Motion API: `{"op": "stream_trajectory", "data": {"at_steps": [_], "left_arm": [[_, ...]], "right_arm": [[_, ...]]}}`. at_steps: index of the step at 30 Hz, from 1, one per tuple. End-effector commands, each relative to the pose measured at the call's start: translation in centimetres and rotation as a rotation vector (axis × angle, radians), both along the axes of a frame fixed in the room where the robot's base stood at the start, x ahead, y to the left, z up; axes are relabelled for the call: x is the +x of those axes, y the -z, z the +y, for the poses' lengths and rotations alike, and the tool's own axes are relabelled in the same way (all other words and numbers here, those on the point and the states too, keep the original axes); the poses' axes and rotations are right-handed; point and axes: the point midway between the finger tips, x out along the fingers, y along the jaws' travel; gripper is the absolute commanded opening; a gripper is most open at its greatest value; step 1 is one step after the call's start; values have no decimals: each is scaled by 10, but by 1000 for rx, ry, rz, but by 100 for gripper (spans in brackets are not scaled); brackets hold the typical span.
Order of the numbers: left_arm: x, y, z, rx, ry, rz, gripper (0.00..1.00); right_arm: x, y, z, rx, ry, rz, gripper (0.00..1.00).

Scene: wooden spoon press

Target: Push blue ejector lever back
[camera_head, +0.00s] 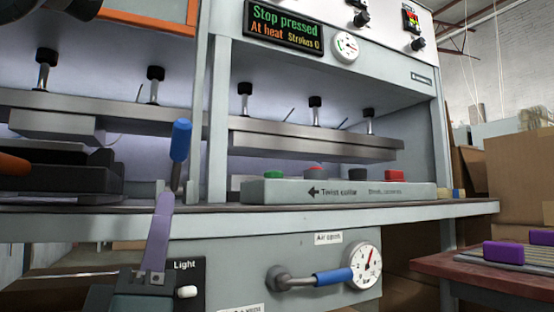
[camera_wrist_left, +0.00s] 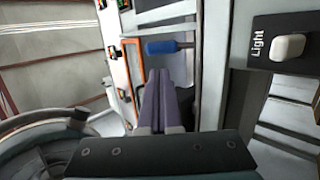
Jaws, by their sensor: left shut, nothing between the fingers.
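The blue ejector lever (camera_head: 180,141) stands nearly upright on its thin metal stem at the front of the press, just left of the grey post. In the left wrist view its blue grip (camera_wrist_left: 166,46) lies sideways just beyond the fingertips. My left gripper (camera_head: 166,197) has purple fingers that are closed together and empty. It points up from below, with its tips close to the lever's stem; I cannot tell whether they touch. The closed fingers also show in the left wrist view (camera_wrist_left: 161,75). My right gripper is not in view.
A control box (camera_head: 338,193) with colored buttons sits on the press ledge to the right. Below it are a blue-handled air valve (camera_head: 333,277) and a gauge (camera_head: 364,272). The Light switch panel (camera_head: 190,280) is beside my left wrist. A red table (camera_head: 480,272) stands at right.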

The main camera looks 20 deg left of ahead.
Motion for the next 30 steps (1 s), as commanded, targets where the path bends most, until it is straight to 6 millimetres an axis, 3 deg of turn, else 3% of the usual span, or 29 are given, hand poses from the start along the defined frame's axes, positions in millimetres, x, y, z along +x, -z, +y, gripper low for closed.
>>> {"op": "stream_trajectory", "data": {"at_steps": [6, 15, 30], "left_arm": [[27, -36, 21, 2, -1, -6, 0], [56, -68, 42, 2, -1, -2, 0], [63, -76, 47, 2, -1, 1, 0]], "right_arm": [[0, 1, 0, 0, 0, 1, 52], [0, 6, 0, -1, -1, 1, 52], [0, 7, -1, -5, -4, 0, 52]]}}
